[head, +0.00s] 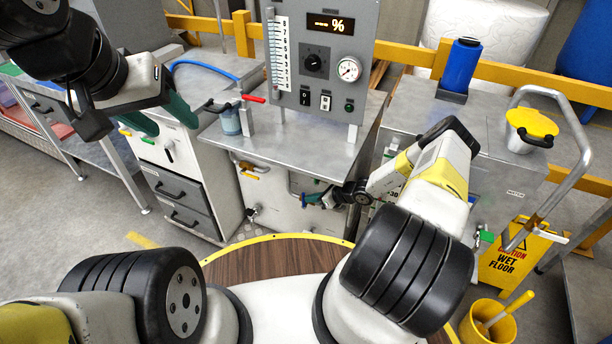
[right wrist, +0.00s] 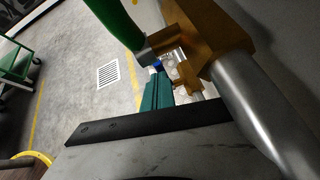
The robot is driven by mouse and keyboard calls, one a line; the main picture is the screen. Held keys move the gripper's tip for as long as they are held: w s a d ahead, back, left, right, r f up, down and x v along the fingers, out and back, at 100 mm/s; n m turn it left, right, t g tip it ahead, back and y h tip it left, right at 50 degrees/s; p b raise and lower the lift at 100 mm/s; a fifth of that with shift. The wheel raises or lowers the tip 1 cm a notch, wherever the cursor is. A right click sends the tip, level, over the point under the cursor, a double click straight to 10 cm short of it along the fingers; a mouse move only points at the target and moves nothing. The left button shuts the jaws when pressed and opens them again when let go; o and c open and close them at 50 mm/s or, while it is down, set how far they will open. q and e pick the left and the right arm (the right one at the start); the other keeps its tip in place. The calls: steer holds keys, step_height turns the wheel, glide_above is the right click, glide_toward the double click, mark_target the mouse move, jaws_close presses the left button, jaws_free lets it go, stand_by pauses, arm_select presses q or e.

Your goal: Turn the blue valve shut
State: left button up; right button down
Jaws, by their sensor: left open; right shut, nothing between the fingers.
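A small blue part, apparently the blue valve's handle (head: 303,200), shows at the front of the cabinet under the control panel, mostly hidden by my right gripper. In the right wrist view a bit of blue (right wrist: 157,65) shows just beyond the teal fingertips, beside a brass fitting. My right gripper (head: 318,198) is shut and empty, with its tips close to the blue part; I cannot tell whether they touch. Its teal fingers also show in the right wrist view (right wrist: 157,92). My left gripper (head: 160,118) is open and empty at the upper left, away from the valve.
A brass body (right wrist: 215,40) with a green handle (right wrist: 115,20) and a steel pipe (right wrist: 260,110) are close to my right gripper. A yellow-handled valve (head: 250,169) is to the left on the cabinet. The control panel (head: 320,60) stands above. A yellow bucket (head: 488,322) stands right.

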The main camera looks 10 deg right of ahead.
steer(key=shift+w+a+r, duration=0.1)
steer(key=shift+a+r, duration=0.05)
steer(key=shift+a, duration=0.05)
steer(key=shift+d, duration=0.1)
